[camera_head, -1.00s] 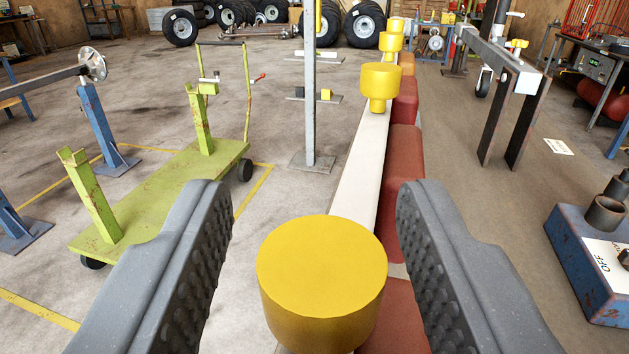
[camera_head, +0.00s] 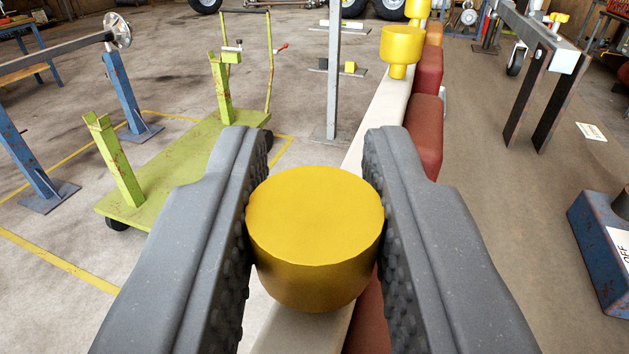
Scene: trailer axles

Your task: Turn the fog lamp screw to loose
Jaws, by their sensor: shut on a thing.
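A yellow round screw head (camera_head: 315,225) is in the lower middle of the view, above a white rail (camera_head: 372,125). My gripper (camera_head: 315,190) is shut on it, with one grey studded finger against its left side and the other against its right side. The lower part of this screw is hidden under its head. Further along the rail stand more yellow screws of the same shape, the nearest one (camera_head: 401,50) clear of my fingers. I see no label that tells which screw belongs to the fog lamp.
Red lamp blocks (camera_head: 425,130) line the rail's right side. A green cart (camera_head: 165,180) with upright posts stands to the left, and a grey post (camera_head: 333,70) stands behind the rail. A blue box marked OFF (camera_head: 600,240) is at the right. Floor between is clear.

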